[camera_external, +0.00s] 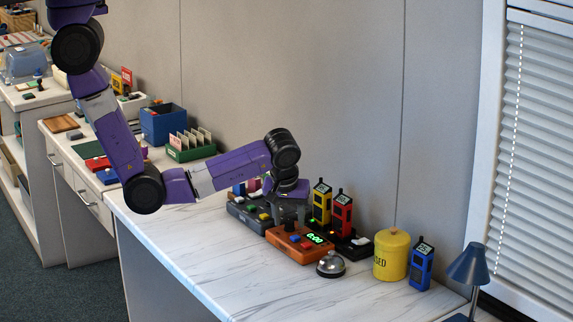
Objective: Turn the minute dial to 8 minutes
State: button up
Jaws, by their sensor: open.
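An orange timer box (302,249) with a green lit display (314,238) sits on the white marbled counter. The display seems to read 0:00, but the digits are small. Small red and blue controls show on its top; I cannot tell which is the minute dial, and part of the top's far side is hidden behind my gripper. My gripper (289,222) points down over the far left part of the orange box. It is open. Its fingertips are too small and dark to tell whether they touch anything.
A grey box with coloured buttons (248,213) stands close on the left. Yellow (321,203) and red (342,214) handheld devices stand close behind. A silver bell (330,265) and yellow canister (391,256) are to the right. The counter's front is clear.

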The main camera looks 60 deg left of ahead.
jog(key=shift+f, duration=0.15)
grip_shut()
